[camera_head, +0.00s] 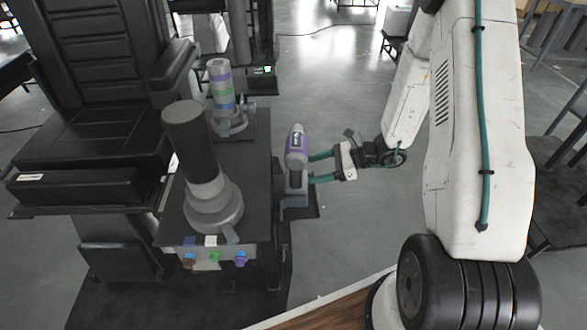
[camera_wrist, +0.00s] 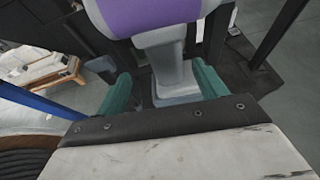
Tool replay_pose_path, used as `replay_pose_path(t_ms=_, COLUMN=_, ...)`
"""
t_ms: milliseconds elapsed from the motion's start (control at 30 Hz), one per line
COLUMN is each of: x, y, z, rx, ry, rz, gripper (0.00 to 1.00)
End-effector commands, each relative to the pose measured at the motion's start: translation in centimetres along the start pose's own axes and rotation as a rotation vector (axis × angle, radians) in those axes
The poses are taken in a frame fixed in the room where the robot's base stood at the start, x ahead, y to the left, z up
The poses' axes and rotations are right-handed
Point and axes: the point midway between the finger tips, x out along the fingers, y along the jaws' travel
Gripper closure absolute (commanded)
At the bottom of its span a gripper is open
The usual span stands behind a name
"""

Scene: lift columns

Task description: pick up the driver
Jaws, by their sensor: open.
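The driver (camera_head: 296,150) has a purple and grey body with a grey handle below. It stands upright at the right side of the dark workstation. My gripper (camera_head: 311,169) reaches it from the right, its two teal fingers apart and their tips close to the driver. In the wrist view, the driver's purple body (camera_wrist: 150,14) fills the top. Its grey handle (camera_wrist: 168,58) shows between the fingers of my open gripper (camera_wrist: 160,72), with a visible gap to each side. I cannot tell how far the handle sits between the fingertips.
A dark column on a grey base (camera_head: 212,204) stands on the dark bench (camera_head: 258,150). A banded column (camera_head: 221,88) stands behind it. Coloured knobs (camera_head: 214,258) line the bench front. A black seat (camera_head: 95,150) is at left. Grey floor (camera_head: 350,225) is open below my arm.

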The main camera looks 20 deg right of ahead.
Motion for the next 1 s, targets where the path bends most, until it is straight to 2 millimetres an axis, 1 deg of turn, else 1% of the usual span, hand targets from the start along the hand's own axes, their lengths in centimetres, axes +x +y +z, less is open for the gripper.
replay_pose_path(t_ms=267, x=3.0, y=-0.3, z=-0.4, rx=0.003, ry=0.0, rz=-0.001, gripper=0.29)
replay_pose_path(t_ms=400, x=5.2, y=-0.8, z=-0.8, rx=0.003, ry=0.0, rz=0.001, gripper=0.29)
replay_pose_path(t_ms=500, x=6.5, y=-0.8, z=-0.7, rx=0.002, ry=-0.001, rz=0.0, gripper=0.29)
replay_pose_path(t_ms=667, x=7.3, y=-0.8, z=-0.7, rx=0.001, ry=0.0, rz=0.0, gripper=0.29)
replay_pose_path(t_ms=833, x=7.3, y=-0.8, z=-0.6, rx=0.001, ry=0.0, rz=-0.001, gripper=0.29)
replay_pose_path(t_ms=867, x=7.3, y=-0.8, z=-0.6, rx=0.001, ry=0.0, rz=-0.001, gripper=0.37)
replay_pose_path(t_ms=900, x=7.3, y=-0.8, z=-0.6, rx=0.001, ry=0.0, rz=-0.001, gripper=0.49)
replay_pose_path(t_ms=967, x=7.3, y=-0.8, z=-0.6, rx=0.001, ry=0.0, rz=-0.001, gripper=0.65)
replay_pose_path(t_ms=1000, x=7.3, y=-0.8, z=-0.6, rx=0.001, ry=0.0, rz=-0.001, gripper=0.76)
